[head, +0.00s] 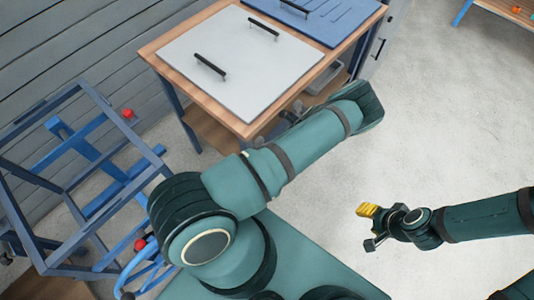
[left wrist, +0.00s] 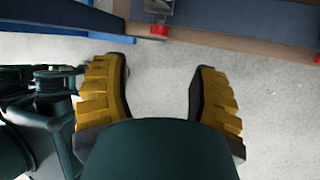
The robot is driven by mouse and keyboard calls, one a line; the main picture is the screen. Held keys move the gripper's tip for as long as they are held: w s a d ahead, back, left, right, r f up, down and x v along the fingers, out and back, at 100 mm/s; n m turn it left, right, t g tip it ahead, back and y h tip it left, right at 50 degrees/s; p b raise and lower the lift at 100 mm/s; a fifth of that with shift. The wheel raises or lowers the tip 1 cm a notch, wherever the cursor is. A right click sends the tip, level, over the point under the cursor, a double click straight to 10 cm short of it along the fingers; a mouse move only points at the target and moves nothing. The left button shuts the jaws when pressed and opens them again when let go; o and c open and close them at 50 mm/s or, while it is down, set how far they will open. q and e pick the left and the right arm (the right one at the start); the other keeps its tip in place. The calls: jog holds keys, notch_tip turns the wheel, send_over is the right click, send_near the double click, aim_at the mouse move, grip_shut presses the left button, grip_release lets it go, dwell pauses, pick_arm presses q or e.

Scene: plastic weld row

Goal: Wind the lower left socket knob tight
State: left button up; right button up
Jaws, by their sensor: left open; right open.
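A red knob (head: 128,113) sits on the upper part of a blue-grey metal frame at the left of the head view. Another red knob (head: 140,245) sits lower on it. I cannot tell which is the lower left socket knob. In the left wrist view a red-tipped metal fitting (left wrist: 160,30) is on a bar at the top, beyond my left gripper (left wrist: 158,68). That gripper is open and empty, apart from the fitting; the head view does not clearly show it. My right gripper (head: 369,228) is open and empty over the floor, right of centre.
A wooden bench (head: 150,55) holds a white panel (head: 240,60) and a blue panel (head: 325,18) with black handles. The blue-grey frame (head: 75,205) stands on the left. My left arm crosses the middle.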

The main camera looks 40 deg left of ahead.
pick_arm(q)
jog(key=b+x, duration=0.3)
jog(key=x, duration=1)
jog(key=shift+a+f, duration=0.1)
jog(key=shift+s, duration=0.1)
grip_shut()
